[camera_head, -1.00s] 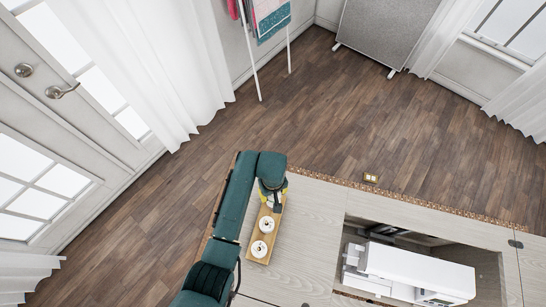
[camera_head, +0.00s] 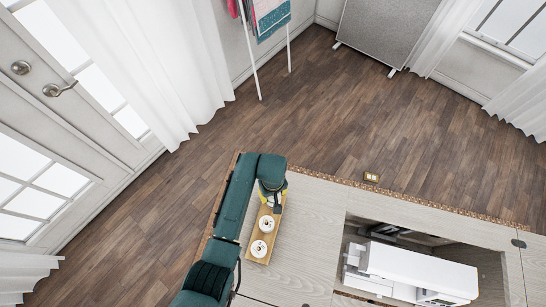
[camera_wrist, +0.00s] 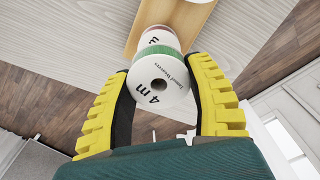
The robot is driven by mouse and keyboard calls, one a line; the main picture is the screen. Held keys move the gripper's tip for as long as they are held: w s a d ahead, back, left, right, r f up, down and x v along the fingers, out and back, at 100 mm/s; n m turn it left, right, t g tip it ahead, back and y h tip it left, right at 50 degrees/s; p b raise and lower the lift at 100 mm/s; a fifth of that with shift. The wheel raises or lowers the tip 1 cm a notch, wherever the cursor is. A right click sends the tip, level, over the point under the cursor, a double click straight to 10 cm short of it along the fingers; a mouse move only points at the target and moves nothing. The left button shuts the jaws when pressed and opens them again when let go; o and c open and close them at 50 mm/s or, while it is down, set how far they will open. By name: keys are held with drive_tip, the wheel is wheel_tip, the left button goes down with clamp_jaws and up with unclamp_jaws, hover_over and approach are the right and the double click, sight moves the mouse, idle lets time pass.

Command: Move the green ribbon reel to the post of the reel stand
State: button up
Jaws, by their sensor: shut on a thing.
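The green ribbon reel (camera_wrist: 156,86) has white flanges marked "4 m" and a band of green ribbon. It sits between the two yellow fingers of my gripper (camera_wrist: 165,100), which is shut on it. In the head view my gripper (camera_head: 272,199) is at the far end of a long wooden board, the reel stand (camera_head: 249,250), and hides that end and most of the held reel. Two white-flanged reels, one nearer my gripper (camera_head: 266,224) and one farther (camera_head: 258,249), stand on the board. I cannot see a bare post.
Behind the held reel in the wrist view is another reel (camera_wrist: 158,38) with reddish ribbon. The pale tabletop (camera_head: 310,215) is clear between the stand and the recess holding a white sewing machine (camera_head: 415,270). A small brass item (camera_head: 371,177) lies near the table's far edge.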

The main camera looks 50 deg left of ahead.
drive_tip(key=shift+f, duration=0.3)
drive_tip(key=o, duration=1.1)
drive_tip(key=shift+c, duration=0.2)
wheel_tip(320, 180, up, 12)
